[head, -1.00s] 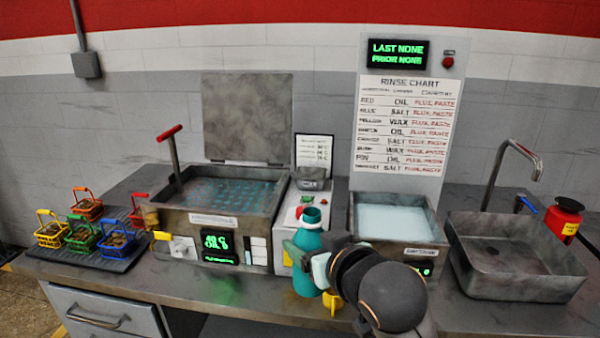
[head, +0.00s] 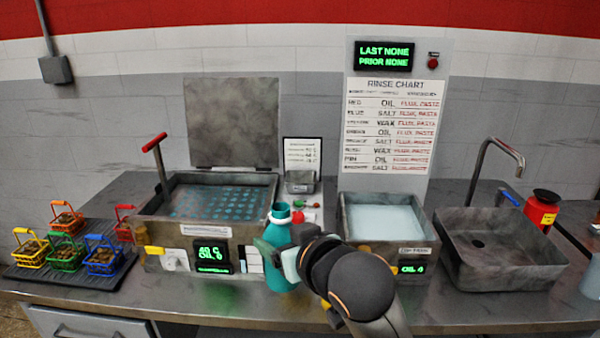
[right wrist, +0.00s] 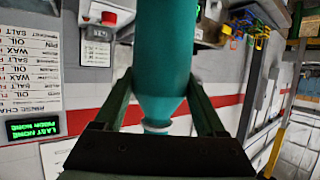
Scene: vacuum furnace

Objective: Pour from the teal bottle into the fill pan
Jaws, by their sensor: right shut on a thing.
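The teal bottle (head: 279,232) is held upright in my right gripper (head: 279,257), in front of the counter between the two baths. The right wrist view shows the bottle (right wrist: 165,60) between both fingers (right wrist: 165,105), with a pale ring at its neck. The bottle looks untilted. A small grey metal pan (head: 300,186) stands behind the bottle, between the baths; it fits the fill pan, but I see no label on it. My left gripper is not in view.
The oil bath (head: 160,232) with its lid raised is on the left, and a pale liquid bath (head: 425,245) is on the right. Coloured baskets (head: 63,254) stand on a dark mat at far left. A sink (head: 530,255) and a red can (head: 541,212) are at right.

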